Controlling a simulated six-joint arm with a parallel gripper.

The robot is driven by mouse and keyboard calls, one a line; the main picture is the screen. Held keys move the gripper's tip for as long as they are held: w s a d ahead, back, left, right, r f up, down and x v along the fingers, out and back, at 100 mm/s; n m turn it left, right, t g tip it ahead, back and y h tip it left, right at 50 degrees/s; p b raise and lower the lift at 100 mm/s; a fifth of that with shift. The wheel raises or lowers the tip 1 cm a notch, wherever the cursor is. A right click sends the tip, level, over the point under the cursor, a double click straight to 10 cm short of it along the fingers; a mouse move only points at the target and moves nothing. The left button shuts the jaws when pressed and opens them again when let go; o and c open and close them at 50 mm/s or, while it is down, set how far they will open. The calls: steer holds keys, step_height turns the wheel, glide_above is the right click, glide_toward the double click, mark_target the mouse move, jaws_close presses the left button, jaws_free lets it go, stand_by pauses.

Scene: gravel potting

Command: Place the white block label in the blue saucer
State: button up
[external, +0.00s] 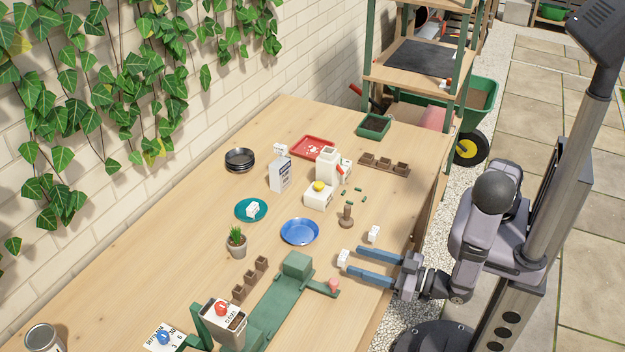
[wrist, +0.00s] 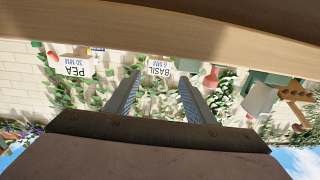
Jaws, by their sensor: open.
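Small white blocks stand in several places in the external view. One white block (external: 343,258) is just ahead of my fingertips, and another white block (external: 374,233) stands beyond my upper finger. My gripper (external: 353,260) is open, with its blue fingers low over the table's right edge and nothing clearly held. The blue saucer (external: 300,232) is empty, left of and above the gripper. In the wrist view, a white label reading BASIL 6 MM (wrist: 159,68) appears just beyond the open fingers (wrist: 160,80), and a PEA 30 MM label (wrist: 72,68) is to the left.
A teal saucer (external: 240,216) holds another white block. A wooden stamp (external: 346,217), a white box with a yellow top (external: 319,199) and a white jug (external: 327,166) stand beyond the blue saucer. A green press-like device (external: 270,304) lies near the gripper's left. Bare tabletop surrounds the blue saucer.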

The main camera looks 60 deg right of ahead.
steer(key=shift+s, duration=0.8)
steer(key=shift+c, duration=1.1)
steer(key=shift+r, duration=0.1)
